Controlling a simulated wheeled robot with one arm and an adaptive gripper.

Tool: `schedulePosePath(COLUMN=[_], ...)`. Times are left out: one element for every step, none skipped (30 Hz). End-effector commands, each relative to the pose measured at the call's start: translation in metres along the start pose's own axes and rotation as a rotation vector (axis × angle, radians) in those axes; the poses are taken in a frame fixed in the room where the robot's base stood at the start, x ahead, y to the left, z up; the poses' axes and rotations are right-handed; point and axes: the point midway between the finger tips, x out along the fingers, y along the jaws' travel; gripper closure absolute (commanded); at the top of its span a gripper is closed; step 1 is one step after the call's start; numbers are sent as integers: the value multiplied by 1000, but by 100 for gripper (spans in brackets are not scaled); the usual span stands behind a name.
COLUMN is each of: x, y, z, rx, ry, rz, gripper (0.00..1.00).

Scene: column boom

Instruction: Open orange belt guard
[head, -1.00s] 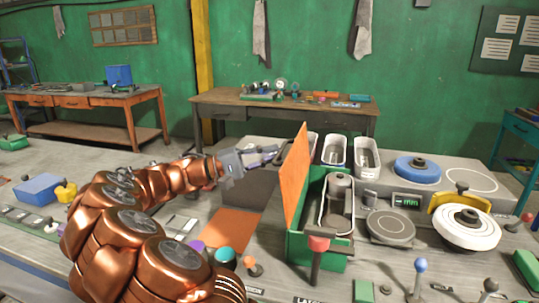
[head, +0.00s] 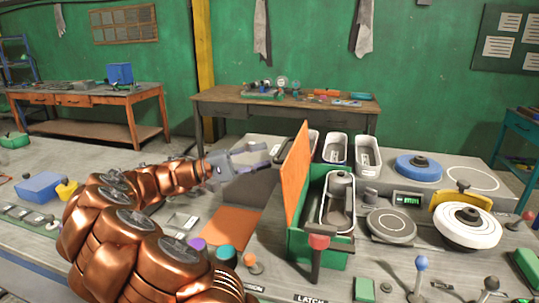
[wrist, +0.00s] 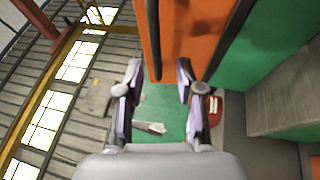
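The orange belt guard (head: 297,180) is a flat panel standing nearly upright along the left side of a green housing (head: 318,250). The housing's top shows a grey insert with a cylinder (head: 340,186) in it. My gripper (head: 264,158) is open and empty, left of the panel and apart from it. In the wrist view my gripper (wrist: 158,100) has its two fingers spread, with the orange guard (wrist: 195,30) beyond and above them. A red-topped latch handle (head: 318,243) stands at the housing's front, near a label reading LATCH.
Grey bins (head: 366,155) stand behind the housing. A round grey plate (head: 391,226), a white disc (head: 466,227) and a blue disc (head: 418,168) are to the right. Levers, including a blue-knobbed one (head: 421,264), line the front. An orange mat (head: 232,226) lies left of the housing.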

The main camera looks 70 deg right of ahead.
Motion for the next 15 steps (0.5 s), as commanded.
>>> schedulePosePath(x=[-11,-17,-26,-32,-38,-45,-50,-54,-61,-65,-70,-74,-77,-79,-82], y=[-1,0,0,0,0,0,0,0,0,-1,-1,-1,0,0,0], z=[-2,-2,-2,-2,-2,-2,-1,-1,-1,-1,-2,-2,-2,-1,-1], rx=[-1,0,1,1,2,2,2,1,1,1,1,1,1,1,0], ry=[7,6,5,7,8,7,5,3,3,5,6,6,5,3,1], rz=[0,0,-1,-1,-1,-1,-1,0,-1,-1,-2,-2,-2,-2,-1], gripper=[63,63,63,63,63,63,63,63,63,63,63,63,63,63,63])
